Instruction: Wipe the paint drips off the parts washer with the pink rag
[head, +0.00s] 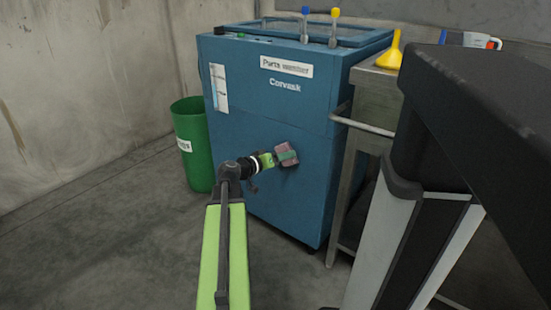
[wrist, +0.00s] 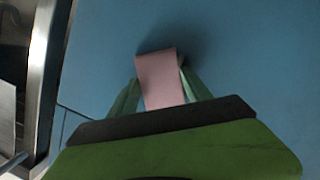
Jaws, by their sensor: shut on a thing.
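The blue parts washer (head: 290,185) stands against the back wall, with a "Parts washer" label on its front. My gripper (head: 284,154) is shut on the pink rag (head: 288,150) in front of the lower middle of the washer's front panel. In the wrist view the pink rag (wrist: 160,78) sits between my green fingers (wrist: 160,85), close to the blue panel (wrist: 245,60); a dark shadow lies beside it. I cannot tell whether the rag touches the panel. No paint drips show on the visible panel; the part behind the rag and my gripper is hidden.
A green bin (head: 193,140) stands left of the washer. A metal table (head: 365,135) with a yellow funnel (head: 391,52) stands close on its right. Two valve handles (head: 333,25) rise from the washer's top. Bare floor lies in front and to the left.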

